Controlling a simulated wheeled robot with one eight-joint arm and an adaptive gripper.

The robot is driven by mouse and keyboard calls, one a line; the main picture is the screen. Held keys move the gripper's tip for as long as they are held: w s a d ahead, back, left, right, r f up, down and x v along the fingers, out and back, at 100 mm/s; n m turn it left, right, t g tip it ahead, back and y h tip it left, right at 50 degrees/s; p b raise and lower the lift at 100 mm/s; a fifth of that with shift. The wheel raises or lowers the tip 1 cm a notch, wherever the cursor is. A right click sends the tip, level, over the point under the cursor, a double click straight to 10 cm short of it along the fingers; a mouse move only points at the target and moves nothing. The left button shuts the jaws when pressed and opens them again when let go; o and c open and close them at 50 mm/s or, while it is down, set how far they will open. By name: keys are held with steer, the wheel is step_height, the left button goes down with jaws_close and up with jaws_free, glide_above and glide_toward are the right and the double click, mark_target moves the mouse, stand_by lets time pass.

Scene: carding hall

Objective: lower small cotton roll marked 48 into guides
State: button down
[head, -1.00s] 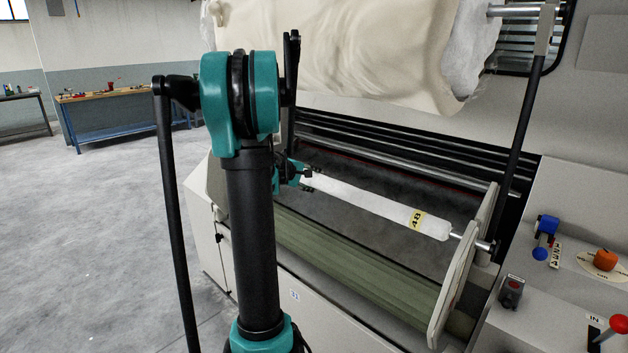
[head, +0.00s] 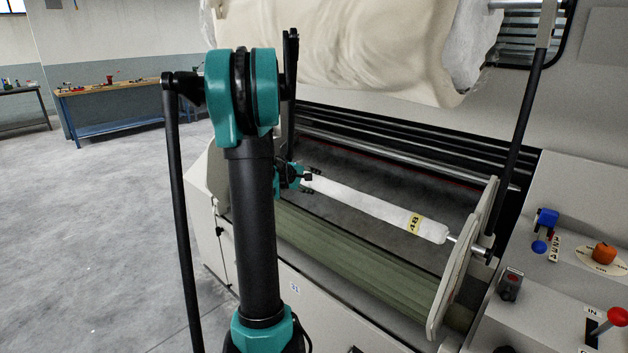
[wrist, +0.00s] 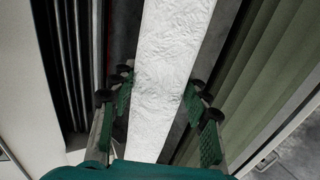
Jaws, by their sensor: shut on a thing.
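The small white cotton roll (head: 365,208) lies lengthwise above the machine bed, its yellow label marked 48 (head: 414,223) near the right end. A thin metal spindle (head: 455,240) sticks out of that end and meets the upper part of the pale right guide plate (head: 462,265). I cannot tell whether it sits in a slot. A pale left guide plate (head: 217,165) is partly behind my arm. My gripper (head: 306,180) is shut on the roll near its left end. In the wrist view its fingers lie on both sides of the roll (wrist: 172,50). The roll's left end is hidden.
A green fluted roller (head: 350,260) runs below and in front of the cotton roll. A large cotton lap (head: 350,40) hangs above. A dark lever (head: 515,135) rises at the right guide. A control panel (head: 570,290) with knobs is at right. Open floor and workbenches (head: 120,105) are at left.

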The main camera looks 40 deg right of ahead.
steer(key=shift+f, duration=1.25)
glide_above(315, 223)
steer(key=shift+w+a+f, duration=0.1)
steer(key=shift+f, duration=1.4)
steer(key=shift+w+a+f, duration=0.1)
steer(key=shift+f, duration=1.4)
steer(key=shift+f, duration=2.5)
steer(key=shift+s+f, duration=0.15)
steer(key=shift+f, duration=0.2)
steer(key=shift+f, duration=0.25)
